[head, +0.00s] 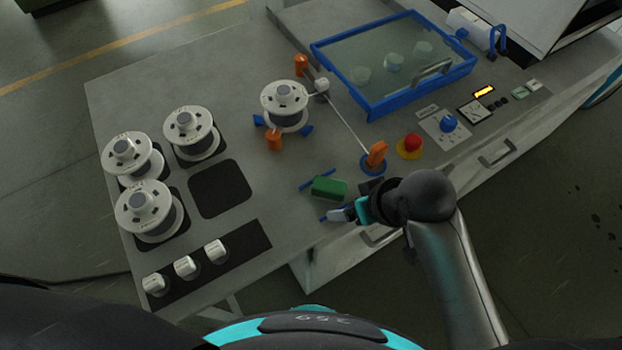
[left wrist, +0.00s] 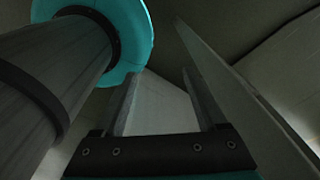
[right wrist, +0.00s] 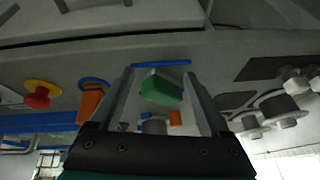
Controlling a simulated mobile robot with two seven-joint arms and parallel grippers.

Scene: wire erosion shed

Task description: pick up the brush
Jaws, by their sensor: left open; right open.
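The brush (head: 328,187) appears to be the small green block on the grey table top, between two short blue strips; no bristles show. In the right wrist view the green brush (right wrist: 162,90) appears between the fingers, beyond the tips. My right gripper (head: 338,214) is open and empty just below the brush in the head view, beside the lower blue strip. Its fingers also show in the right wrist view (right wrist: 160,74). My left gripper (left wrist: 160,80) is open and empty in the left wrist view, away from the table top; it is not in the head view.
An orange post (head: 376,154) and a red button (head: 412,142) stand right of the brush. A wire spool (head: 284,104) stands behind it. More spools (head: 150,208) and white knobs (head: 185,266) are at left. A blue-framed glass cover (head: 345,60) is at the back.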

